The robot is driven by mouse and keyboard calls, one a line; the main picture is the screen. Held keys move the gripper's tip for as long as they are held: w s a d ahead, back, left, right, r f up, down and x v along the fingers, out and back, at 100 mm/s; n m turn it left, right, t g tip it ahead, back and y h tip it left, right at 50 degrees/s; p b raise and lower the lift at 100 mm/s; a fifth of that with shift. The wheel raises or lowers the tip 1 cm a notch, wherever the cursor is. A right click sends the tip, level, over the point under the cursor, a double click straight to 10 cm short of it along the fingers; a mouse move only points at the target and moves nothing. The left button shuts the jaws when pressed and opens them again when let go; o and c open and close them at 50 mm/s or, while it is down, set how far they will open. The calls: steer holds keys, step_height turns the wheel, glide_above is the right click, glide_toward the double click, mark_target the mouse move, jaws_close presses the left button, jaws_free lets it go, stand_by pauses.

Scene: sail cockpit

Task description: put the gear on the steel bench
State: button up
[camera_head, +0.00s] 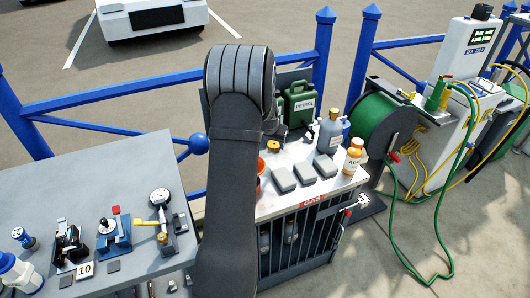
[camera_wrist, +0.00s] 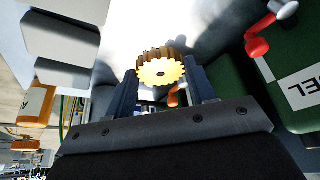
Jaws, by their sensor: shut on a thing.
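The gear (camera_wrist: 161,72) is brass-coloured and toothed, with a dark centre hole. In the wrist view it sits between the fingertips of my gripper (camera_wrist: 162,80), which is shut on it. Behind it is the bright pale top of the gas cage (camera_head: 268,208); I cannot tell whether the gear touches that top.
On the cage top are grey blocks (camera_head: 304,171), an orange bottle (camera_head: 353,155), a grey bottle (camera_head: 330,130) and a green petrol can (camera_head: 300,104). The bench's front holds clamps (camera_head: 70,245) and a dial gauge (camera_head: 159,197); its back is clear. Blue rails (camera_head: 110,97) run behind.

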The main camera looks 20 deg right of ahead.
steer(key=w+a+f, duration=0.2)
steer(key=w, duration=0.1)
steer(key=w+a+f, duration=0.1)
steer(key=shift+w+f, duration=0.25)
steer(key=shift+w, duration=0.1)
steer(key=shift+f, duration=1.85)
steer(key=shift+f, duration=0.2)
steer(key=o, duration=0.8)
steer(key=v, duration=1.2)
steer(key=shift+r, duration=0.2)
steer(key=shift+f, duration=0.1)
